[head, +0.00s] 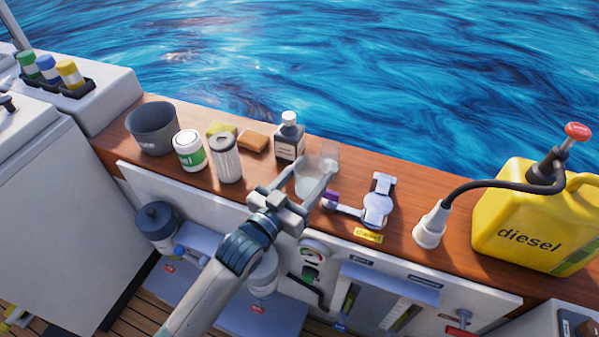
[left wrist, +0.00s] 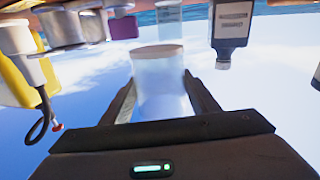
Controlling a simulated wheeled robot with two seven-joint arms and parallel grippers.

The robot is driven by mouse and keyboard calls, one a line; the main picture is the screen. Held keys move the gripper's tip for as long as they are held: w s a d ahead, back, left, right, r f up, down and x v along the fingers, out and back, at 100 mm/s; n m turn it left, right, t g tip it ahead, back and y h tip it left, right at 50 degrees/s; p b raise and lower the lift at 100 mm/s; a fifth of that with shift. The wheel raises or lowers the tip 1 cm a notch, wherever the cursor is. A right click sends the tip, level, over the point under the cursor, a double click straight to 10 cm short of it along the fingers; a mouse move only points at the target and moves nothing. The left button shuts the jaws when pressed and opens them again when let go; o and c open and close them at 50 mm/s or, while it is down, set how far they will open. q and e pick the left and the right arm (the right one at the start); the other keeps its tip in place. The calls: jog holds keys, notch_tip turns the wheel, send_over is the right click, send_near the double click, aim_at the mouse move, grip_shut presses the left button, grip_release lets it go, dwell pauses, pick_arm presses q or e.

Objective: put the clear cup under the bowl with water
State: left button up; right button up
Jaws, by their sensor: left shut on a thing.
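A clear cup (head: 308,183) is between the fingers of my left gripper (head: 309,178), at the wooden ledge. My left gripper is shut on it; the cup (left wrist: 160,85) also shows between both fingers in the left wrist view, which is upside down. A second clear container (head: 329,155) stands just behind it. Below the ledge, in the open hatch, are two bowl-like housings: one with a dark top (head: 156,222) at the left and a pale one (head: 263,276) partly hidden by my left arm. I cannot tell which holds water. My right gripper is not in view.
A metal fitting (head: 377,202), a white funnel (head: 430,227) and a yellow diesel can (head: 530,225) are to the right.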

pick_arm(q)
jog(key=s+d+r, duration=0.3)
jog(key=s, duration=0.2)
jog(key=shift+s+d+r, duration=0.15)
jog(key=shift+r, duration=0.2)
dwell(0.4)
